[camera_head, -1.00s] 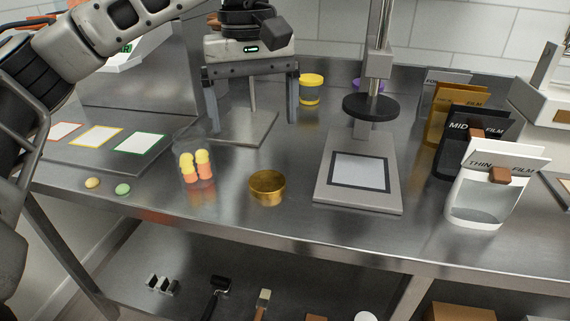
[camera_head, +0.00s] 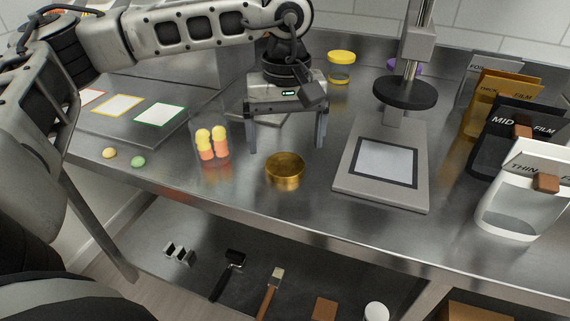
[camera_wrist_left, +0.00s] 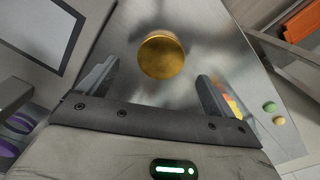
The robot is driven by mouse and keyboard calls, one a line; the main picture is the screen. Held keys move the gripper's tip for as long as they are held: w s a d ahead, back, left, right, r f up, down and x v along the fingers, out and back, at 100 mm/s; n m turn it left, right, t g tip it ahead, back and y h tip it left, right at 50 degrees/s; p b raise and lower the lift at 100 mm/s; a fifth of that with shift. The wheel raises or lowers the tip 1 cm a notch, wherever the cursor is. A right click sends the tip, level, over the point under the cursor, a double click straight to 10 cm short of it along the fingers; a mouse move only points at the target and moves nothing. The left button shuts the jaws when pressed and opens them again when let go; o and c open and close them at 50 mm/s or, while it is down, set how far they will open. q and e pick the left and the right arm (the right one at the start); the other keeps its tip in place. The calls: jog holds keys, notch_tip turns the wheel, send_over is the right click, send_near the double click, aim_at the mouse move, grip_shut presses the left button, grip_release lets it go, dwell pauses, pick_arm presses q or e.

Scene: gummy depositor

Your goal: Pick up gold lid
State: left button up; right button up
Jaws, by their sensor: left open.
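The gold lid (camera_head: 285,167) is a short, round, shiny gold piece lying on the steel bench near its front edge. It also shows in the left wrist view (camera_wrist_left: 161,55), ahead of my fingers and between their lines. My left gripper (camera_head: 287,145) is open and empty, its two fingers pointing down just behind the lid, one to each side of it. In the left wrist view the open fingers (camera_wrist_left: 158,85) do not touch the lid. My right gripper is not in view.
A clear jar of yellow and orange gummies (camera_head: 212,145) stands close to the left of the lid. A press stand (camera_head: 383,162) is to the right. A yellow-lidded jar (camera_head: 341,66) is behind. White and black film holders (camera_head: 520,190) stand far right.

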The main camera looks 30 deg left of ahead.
aim_at(285, 164)
pick_arm(q)
notch_tip(285, 164, down, 5)
jog(key=shift+r, duration=0.15)
jog(key=shift+s, duration=0.1)
jog(key=shift+c, duration=0.3)
jog(key=c, duration=1)
jog(key=shift+r, duration=0.1)
jog(key=shift+r, duration=0.6)
jog(key=s+d+r+b, duration=0.1)
jog(key=s+d+r, duration=0.1)
jog(key=s+r, duration=0.9)
jog(key=s, duration=0.2)
jog(key=shift+s+r, duration=0.35)
jog(key=shift+s, duration=0.05)
